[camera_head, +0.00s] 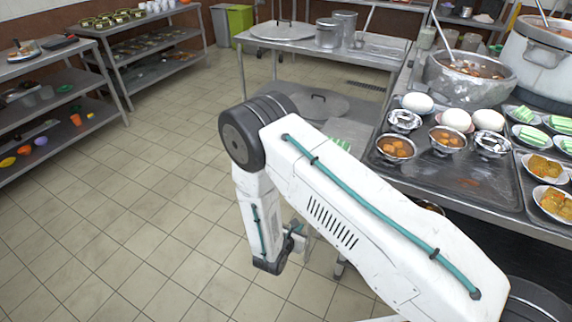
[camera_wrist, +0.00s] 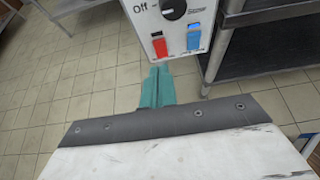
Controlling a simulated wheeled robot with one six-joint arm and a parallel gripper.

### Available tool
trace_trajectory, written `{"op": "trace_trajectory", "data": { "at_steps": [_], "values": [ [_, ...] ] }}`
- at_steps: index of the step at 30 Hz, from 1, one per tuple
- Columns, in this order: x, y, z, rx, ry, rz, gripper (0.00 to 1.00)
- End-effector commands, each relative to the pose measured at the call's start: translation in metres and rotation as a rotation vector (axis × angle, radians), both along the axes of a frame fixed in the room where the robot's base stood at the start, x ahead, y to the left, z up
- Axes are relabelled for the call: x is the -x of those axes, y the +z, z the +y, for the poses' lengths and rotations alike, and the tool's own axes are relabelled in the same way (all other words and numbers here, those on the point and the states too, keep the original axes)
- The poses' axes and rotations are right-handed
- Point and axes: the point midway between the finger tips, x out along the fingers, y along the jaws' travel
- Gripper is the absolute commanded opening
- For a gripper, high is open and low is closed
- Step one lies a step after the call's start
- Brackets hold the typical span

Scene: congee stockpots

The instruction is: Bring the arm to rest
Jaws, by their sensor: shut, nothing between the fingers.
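My arm reaches in from the lower right in the head view, bends at the dark elbow joint and hangs down in front of the tiled floor. My gripper shows in the wrist view (camera_wrist: 157,86) as teal fingers, closed together with nothing between them. In the head view the gripper end is small and partly hidden by my arm, beside the steel counter. No object is held.
A steel counter (camera_head: 468,185) with bowls, plates and a large pot (camera_head: 470,77) stands at right. A steel table (camera_head: 385,58) with a lid and pots is behind. Shelving (camera_head: 150,38) lines the left. The floor (camera_head: 120,210) at left is clear.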

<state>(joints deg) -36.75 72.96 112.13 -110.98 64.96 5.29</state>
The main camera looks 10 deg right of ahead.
Motion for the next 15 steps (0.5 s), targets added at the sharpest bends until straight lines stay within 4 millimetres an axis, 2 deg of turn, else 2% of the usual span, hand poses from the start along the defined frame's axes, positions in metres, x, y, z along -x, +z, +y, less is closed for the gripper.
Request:
{"op": "trace_trajectory", "data": {
  "at_steps": [5, 10, 11, 15],
  "values": [
    [0.002, 0.001, -0.004, 0.009, -0.017, 0.000, 0.00],
    [0.029, 0.007, -0.034, 0.049, -0.161, 0.009, 0.00],
    [0.033, 0.014, -0.039, 0.053, -0.201, 0.003, 0.00],
    [0.047, 0.063, -0.063, 0.044, -0.411, -0.040, 0.00]
  ]
}}
